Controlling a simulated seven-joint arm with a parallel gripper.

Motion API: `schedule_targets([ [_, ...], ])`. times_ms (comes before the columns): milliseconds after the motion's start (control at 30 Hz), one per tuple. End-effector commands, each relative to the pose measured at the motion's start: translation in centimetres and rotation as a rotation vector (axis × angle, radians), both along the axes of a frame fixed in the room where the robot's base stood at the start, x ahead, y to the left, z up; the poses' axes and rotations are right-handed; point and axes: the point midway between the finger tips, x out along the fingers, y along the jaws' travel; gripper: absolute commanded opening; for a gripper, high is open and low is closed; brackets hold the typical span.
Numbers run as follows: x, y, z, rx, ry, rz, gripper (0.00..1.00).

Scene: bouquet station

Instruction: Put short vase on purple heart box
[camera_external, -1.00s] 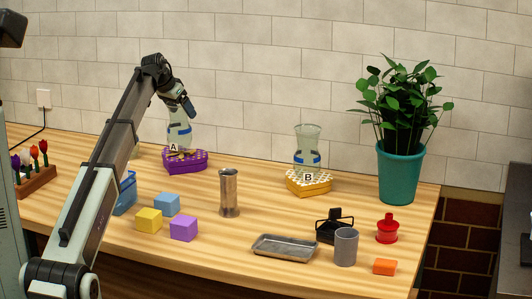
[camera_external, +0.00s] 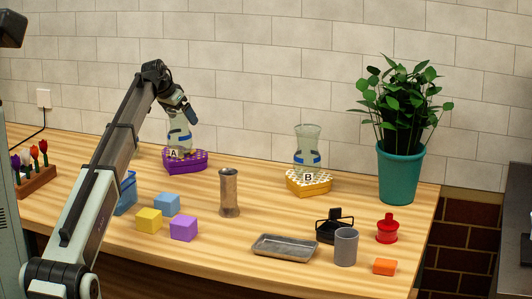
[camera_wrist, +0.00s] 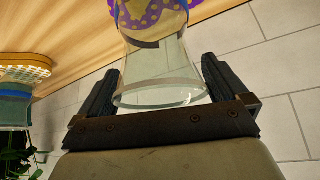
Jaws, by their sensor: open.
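A clear glass vase marked A, with a blue band (camera_external: 179,137), stands upright on the purple heart box (camera_external: 185,163) with white dots at the back left. My gripper (camera_external: 187,117) is at the vase's upper part, partly hiding it. In the wrist view the vase's wide rim (camera_wrist: 160,95) lies between my gripper's two open fingers (camera_wrist: 160,92), with a gap visible on each side. The purple box (camera_wrist: 150,16) shows beyond the vase's base. A similar vase marked B (camera_external: 307,146) stands on a yellow heart box (camera_external: 309,187). I cannot tell by height which vase is shorter.
A metal cylinder (camera_external: 229,193) and several coloured blocks, including a purple one (camera_external: 184,229), stand in front. A metal tray (camera_external: 285,248), grey cup (camera_external: 345,247) and red object (camera_external: 387,230) are at right. A potted plant (camera_external: 401,173) stands back right. The wall is close behind.

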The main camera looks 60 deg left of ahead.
Motion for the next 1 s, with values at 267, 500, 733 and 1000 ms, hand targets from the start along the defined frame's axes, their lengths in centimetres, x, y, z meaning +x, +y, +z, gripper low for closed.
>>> schedule_targets([
  [267,-1.4,-0.6,2.5,0.001,-0.001,0.001,1.0],
  [500,-3.6,-1.6,6.4,0.003,-0.002,0.001,1.0],
  [733,-5.2,-2.3,9.1,0.001,-0.001,0.001,1.0],
  [1000,-5.9,-2.6,10.3,0.001,0.0,0.001,1.0],
])
